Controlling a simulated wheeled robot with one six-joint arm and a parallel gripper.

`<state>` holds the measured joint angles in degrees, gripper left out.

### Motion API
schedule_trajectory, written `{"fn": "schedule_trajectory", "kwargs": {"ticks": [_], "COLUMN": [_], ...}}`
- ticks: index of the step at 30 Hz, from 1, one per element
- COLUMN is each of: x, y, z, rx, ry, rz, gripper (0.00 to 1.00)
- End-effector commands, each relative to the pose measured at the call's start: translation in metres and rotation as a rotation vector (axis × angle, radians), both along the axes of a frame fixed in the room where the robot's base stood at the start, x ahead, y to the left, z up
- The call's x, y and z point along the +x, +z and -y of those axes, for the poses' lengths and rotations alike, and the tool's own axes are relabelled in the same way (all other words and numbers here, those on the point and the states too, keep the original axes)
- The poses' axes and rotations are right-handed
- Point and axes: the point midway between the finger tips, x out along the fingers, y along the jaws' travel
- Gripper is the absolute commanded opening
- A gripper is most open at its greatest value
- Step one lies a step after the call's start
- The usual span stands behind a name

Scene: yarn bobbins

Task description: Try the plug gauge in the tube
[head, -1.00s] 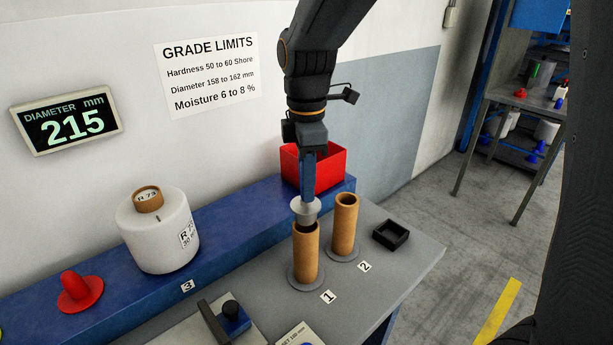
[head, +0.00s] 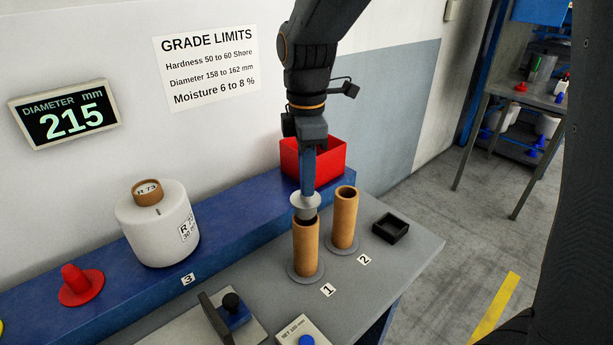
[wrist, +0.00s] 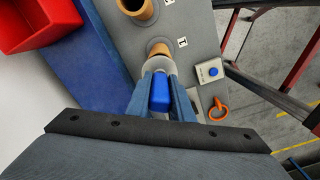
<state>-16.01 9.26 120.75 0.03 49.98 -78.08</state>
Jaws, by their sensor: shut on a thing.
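My gripper (head: 308,188) points down over the bench and is shut on the plug gauge's blue handle (wrist: 160,93). Tube 1 is brown and stands upright on a round grey base by label 1. In the wrist view tube 1 (wrist: 158,47) is partly hidden by the disc.
Tube 2 (head: 344,222) stands close on the right, with a small black tray (head: 391,228) beyond it. A red bin (head: 328,157) is behind my gripper. A display (head: 65,116) reads 215.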

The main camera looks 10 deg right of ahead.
Motion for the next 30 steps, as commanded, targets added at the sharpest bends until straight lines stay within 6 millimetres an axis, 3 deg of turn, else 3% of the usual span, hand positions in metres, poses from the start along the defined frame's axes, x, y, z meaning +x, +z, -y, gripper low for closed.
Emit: {"fn": "schedule_trajectory", "kwargs": {"ticks": [30], "x": [0.000], "y": [-0.011], "z": [0.000], "rx": [0.000], "ry": [0.000], "rz": [0.000], "gripper": [0.00]}}
